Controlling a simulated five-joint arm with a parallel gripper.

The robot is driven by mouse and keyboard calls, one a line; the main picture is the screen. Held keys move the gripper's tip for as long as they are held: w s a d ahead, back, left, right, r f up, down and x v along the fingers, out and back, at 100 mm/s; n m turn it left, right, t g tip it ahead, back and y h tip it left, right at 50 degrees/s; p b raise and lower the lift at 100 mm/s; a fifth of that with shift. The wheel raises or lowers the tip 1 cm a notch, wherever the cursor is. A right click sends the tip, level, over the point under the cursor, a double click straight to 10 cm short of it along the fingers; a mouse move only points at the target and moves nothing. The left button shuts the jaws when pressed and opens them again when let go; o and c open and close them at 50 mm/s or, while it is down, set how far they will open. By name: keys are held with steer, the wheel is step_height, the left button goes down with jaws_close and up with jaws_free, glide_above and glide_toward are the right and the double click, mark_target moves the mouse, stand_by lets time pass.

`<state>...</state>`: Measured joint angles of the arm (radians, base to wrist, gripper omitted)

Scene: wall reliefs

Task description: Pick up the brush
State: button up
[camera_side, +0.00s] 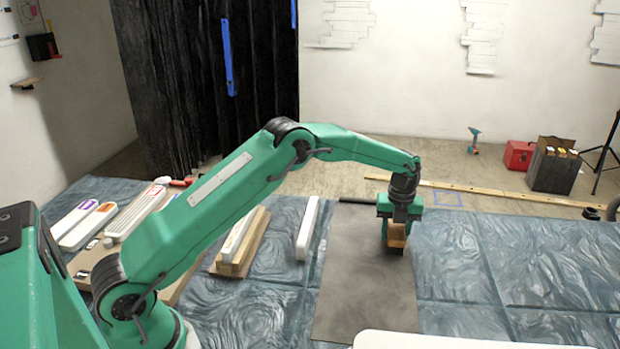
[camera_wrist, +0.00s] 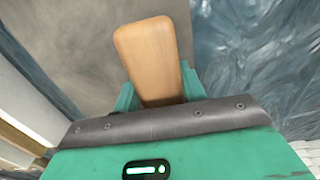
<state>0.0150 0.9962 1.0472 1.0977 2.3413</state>
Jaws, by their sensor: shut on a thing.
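The brush (camera_wrist: 150,55) shows in the wrist view as a smooth tan wooden piece between my gripper's teal fingers. In the side view the brush (camera_side: 396,238) is a small tan block under my gripper (camera_side: 397,225). My gripper (camera_wrist: 155,95) is shut on it and points down. The brush is over the grey mat (camera_side: 350,290), near its right edge. I cannot tell whether it touches the mat. Its bristles are hidden.
The mat lies on a blue patterned sheet (camera_side: 465,260). Pale bars (camera_side: 307,230) and wooden strips (camera_side: 240,245) lie left of the mat. A white surface (camera_side: 430,340) is at the front edge. The sheet to the right is clear.

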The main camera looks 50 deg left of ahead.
mark_target(397, 227)
steer(key=r, duration=0.3)
steer(key=shift+d+r, duration=0.25)
steer(key=s+d+r, duration=0.6)
steer(key=d, duration=0.3)
steer(key=shift+d+r, duration=0.25)
